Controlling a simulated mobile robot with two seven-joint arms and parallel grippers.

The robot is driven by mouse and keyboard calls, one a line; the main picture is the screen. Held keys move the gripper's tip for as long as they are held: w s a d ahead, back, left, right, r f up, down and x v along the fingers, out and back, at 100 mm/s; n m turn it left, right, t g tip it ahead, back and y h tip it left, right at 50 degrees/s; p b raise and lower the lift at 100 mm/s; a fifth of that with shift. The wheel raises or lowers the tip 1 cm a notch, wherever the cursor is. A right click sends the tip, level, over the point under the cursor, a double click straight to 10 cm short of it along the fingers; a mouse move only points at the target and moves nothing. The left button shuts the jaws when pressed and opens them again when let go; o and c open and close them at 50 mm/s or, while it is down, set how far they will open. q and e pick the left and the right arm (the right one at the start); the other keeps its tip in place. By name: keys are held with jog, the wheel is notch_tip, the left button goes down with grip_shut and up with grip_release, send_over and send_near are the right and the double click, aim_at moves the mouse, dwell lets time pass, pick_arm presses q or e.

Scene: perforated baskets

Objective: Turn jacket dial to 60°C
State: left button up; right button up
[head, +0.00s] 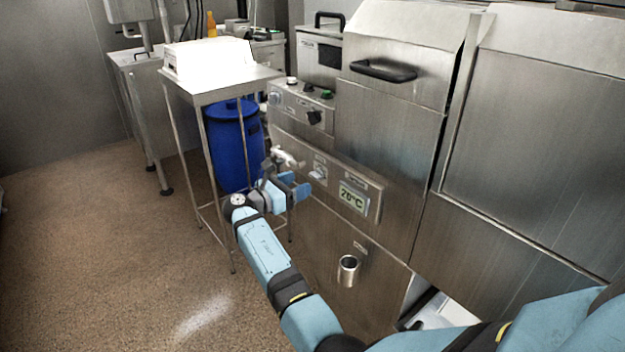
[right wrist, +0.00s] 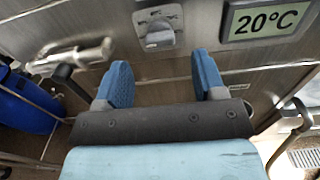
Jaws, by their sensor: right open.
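The jacket dial (head: 318,172) is a small metal knob on a plate on the front of the steel machine. In the right wrist view the dial (right wrist: 159,33) shows at the top, just beyond and between the fingers. The display (head: 354,197) to its right reads 20°C, and it also shows in the right wrist view (right wrist: 266,19). My right gripper (head: 297,187) is open in front of the panel, just below and left of the dial. In the right wrist view its two blue fingers (right wrist: 164,82) are apart with nothing between them. My left gripper is not in view.
A metal valve handle (right wrist: 78,58) sticks out left of the dial, close to my gripper. A blue barrel (head: 234,146) stands under a small steel table (head: 222,84) at left. Another control panel (head: 300,104) with knobs is above. A short pipe (head: 348,270) protrudes below.

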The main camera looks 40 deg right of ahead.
aim_at(312, 177)
jog(key=d, duration=0.5)
jog(key=shift+w+d, duration=0.25)
jog(key=shift+d, duration=0.1)
jog(key=c, duration=0.9)
